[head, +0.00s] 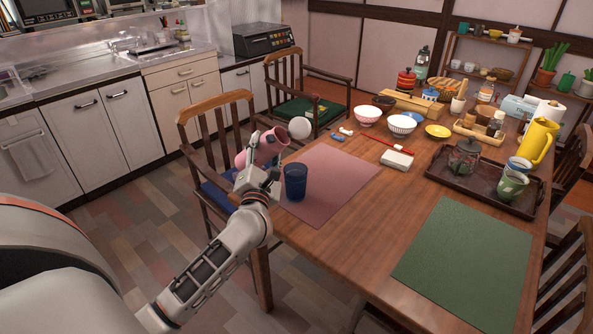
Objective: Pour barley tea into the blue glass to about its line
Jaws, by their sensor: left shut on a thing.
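The blue glass (295,184) stands upright on the pink placemat (335,172), near the table's left edge. My left gripper (258,176) is shut on a pink pitcher (262,148) and holds it up to the left of the glass. The pitcher is tilted, with its mouth toward the upper right, above and behind the glass in the picture. No stream of tea shows, and the tea inside and the glass's line cannot be made out. A pale round piece (299,128) shows beside the pitcher's mouth; I cannot tell whether it is its lid. My right gripper is out of view.
A dark tray (483,186) with a glass teapot and cups stands at the right, a yellow jug (538,142) behind it. Bowls (402,125) and a white box (397,160) stand farther back. A bare green placemat (460,262) lies at front right. Chairs flank the table.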

